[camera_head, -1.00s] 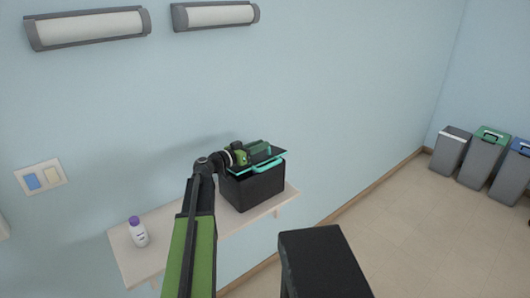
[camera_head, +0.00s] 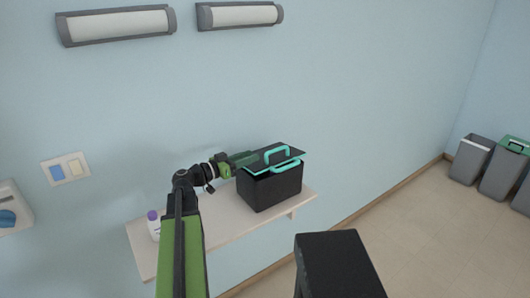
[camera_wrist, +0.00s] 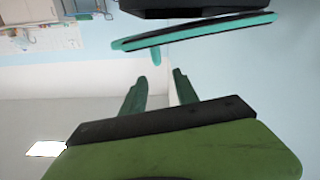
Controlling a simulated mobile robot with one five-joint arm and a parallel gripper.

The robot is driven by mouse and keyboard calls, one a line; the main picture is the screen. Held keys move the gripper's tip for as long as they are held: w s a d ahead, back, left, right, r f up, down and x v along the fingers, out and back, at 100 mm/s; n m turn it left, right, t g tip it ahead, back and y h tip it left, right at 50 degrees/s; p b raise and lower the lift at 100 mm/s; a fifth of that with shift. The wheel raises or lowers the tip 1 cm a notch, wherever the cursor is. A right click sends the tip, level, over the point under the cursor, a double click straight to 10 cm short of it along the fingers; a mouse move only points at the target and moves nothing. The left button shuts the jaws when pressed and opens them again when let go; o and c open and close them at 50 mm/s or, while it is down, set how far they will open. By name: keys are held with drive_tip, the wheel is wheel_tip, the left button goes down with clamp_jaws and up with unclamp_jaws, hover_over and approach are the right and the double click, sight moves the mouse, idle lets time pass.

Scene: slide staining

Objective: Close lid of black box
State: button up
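The black box (camera_head: 275,189) stands on a wall shelf. A teal strip (camera_head: 284,167) shows along the box's upper front. In the wrist view, a gap shows between the dark box (camera_wrist: 190,8) and a teal-edged dark panel (camera_wrist: 195,33), likely the lid. My gripper (camera_head: 254,158) is at the left side of the lid, near its level. In the wrist view its two green fingers (camera_wrist: 160,88) are apart with nothing between them; whether they touch the lid is unclear.
A white bottle with a purple cap (camera_head: 154,226) stands on the shelf (camera_head: 226,226) left of the box, partly behind my arm. The wall is close behind. Grey bins (camera_head: 470,160) stand far right, with open floor before them.

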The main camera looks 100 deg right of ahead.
drive_tip(key=shift+v, duration=1.85)
